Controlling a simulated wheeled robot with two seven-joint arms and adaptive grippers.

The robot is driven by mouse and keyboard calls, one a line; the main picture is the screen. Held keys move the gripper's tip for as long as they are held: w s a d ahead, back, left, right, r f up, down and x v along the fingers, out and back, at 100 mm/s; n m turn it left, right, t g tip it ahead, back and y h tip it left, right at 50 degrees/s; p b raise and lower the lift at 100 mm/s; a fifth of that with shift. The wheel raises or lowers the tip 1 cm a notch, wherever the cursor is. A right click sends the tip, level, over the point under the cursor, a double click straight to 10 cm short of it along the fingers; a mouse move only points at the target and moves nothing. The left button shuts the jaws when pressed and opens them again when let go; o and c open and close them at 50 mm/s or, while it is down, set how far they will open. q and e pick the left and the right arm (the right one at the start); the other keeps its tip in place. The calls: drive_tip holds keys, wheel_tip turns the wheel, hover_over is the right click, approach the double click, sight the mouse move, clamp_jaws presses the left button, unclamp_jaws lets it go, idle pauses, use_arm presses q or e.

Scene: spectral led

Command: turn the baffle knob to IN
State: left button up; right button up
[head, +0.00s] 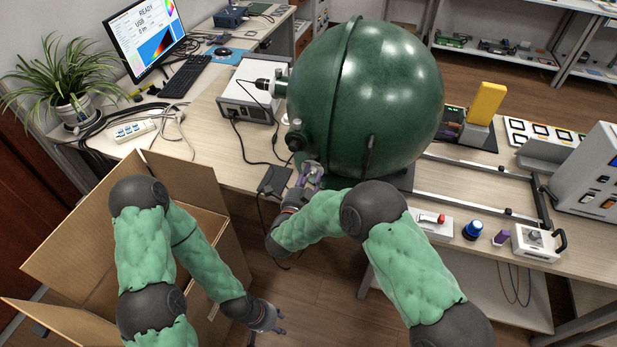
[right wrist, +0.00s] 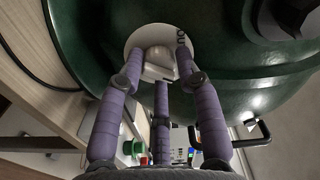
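The dark green sphere (head: 390,85) stands on the table in the head view. In the right wrist view, a pale grey baffle knob (right wrist: 160,65) sits on a round white plate (right wrist: 150,34) on the sphere's underside. The letters OUT show at the plate's right; no IN label is visible. My right gripper (head: 312,172) is at the sphere's lower left. In the right wrist view its purple fingers (right wrist: 162,60) reach up around the knob, with tips close to its sides; contact is unclear. My left gripper (head: 279,326) is open and empty, low over the floor.
An open cardboard box (head: 105,232) stands at the left below the table. A black adapter (head: 274,180) and cables lie near my right gripper.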

drive_tip(key=shift+o, duration=1.2)
drive_tip(key=shift+w+d+r, duration=0.15)
drive_tip(key=shift+d+r, duration=0.05)
drive_tip(key=shift+r, duration=0.1)
drive_tip(key=shift+f, duration=0.15)
drive_tip(key=shift+s+a+f, duration=0.1)
drive_tip(key=shift+s, duration=0.1)
drive_tip(key=v, duration=1.1)
drive_tip(key=shift+s, duration=0.35)
drive_tip(key=shift+a, duration=0.1)
